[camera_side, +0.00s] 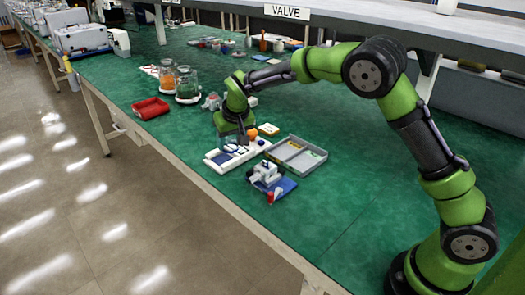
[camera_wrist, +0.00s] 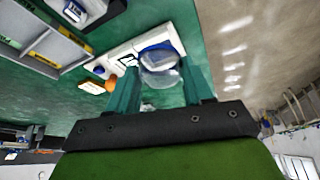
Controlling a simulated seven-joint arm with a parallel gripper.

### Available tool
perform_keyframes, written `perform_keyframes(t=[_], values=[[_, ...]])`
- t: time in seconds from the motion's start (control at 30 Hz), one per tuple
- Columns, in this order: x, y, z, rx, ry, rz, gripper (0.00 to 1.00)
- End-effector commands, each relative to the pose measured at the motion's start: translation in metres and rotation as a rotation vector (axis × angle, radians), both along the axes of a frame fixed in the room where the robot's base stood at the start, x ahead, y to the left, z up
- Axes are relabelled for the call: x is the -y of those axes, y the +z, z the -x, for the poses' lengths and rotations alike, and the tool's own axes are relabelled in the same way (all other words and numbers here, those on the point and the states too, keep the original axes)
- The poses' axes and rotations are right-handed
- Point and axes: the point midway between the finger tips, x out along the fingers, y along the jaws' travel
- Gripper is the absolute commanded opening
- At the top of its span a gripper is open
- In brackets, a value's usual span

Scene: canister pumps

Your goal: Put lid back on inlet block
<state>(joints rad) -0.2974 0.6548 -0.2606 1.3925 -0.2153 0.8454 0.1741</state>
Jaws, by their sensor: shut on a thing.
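My gripper (camera_wrist: 160,72) is shut on a clear round piece with a blue rim, which looks like the lid (camera_wrist: 159,77). The piece sits between the two teal fingers. Beyond it in the wrist view is a white block (camera_wrist: 118,53) with a dark-framed part and a blue rounded spot, probably the inlet block. In the side view my gripper (camera_side: 241,137) is low over this white block (camera_side: 218,162). The held piece is too small to make out there. I cannot tell whether it touches the block.
A grey divided tray (camera_side: 296,155) lies to the right of the white block. A white device on a blue base (camera_side: 266,173) stands in front. An orange piece (camera_side: 268,129) lies behind. A red tray (camera_side: 150,108) and jars (camera_side: 187,86) stand further left and back. The green bench is clear at the front right.

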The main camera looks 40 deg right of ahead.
Motion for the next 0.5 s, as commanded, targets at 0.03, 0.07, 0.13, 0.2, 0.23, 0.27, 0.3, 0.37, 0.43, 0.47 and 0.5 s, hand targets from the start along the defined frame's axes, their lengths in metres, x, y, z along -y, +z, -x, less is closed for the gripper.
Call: perform_keyframes(t=[0.03,0.07,0.13,0.2,0.23,0.27,0.3,0.37,0.43,0.47,0.5], values=[[0.012,0.01,0.01,0.003,-0.027,0.003,0.23],[0.019,0.013,0.016,0.004,-0.046,0.004,0.23],[0.035,0.018,0.031,0.001,-0.095,0.003,0.23],[0.049,0.019,0.046,-0.003,-0.142,0.002,0.23],[0.054,0.019,0.052,-0.005,-0.16,0.003,0.23],[0.058,0.018,0.057,-0.008,-0.178,0.002,0.23],[0.063,0.017,0.063,-0.012,-0.198,0.0,0.23],[0.067,0.013,0.069,-0.019,-0.221,-0.002,0.23],[0.069,0.008,0.072,-0.022,-0.24,-0.003,0.23],[0.069,0.006,0.072,-0.022,-0.243,-0.003,0.23],[0.069,0.005,0.072,-0.019,-0.247,-0.004,0.23]])
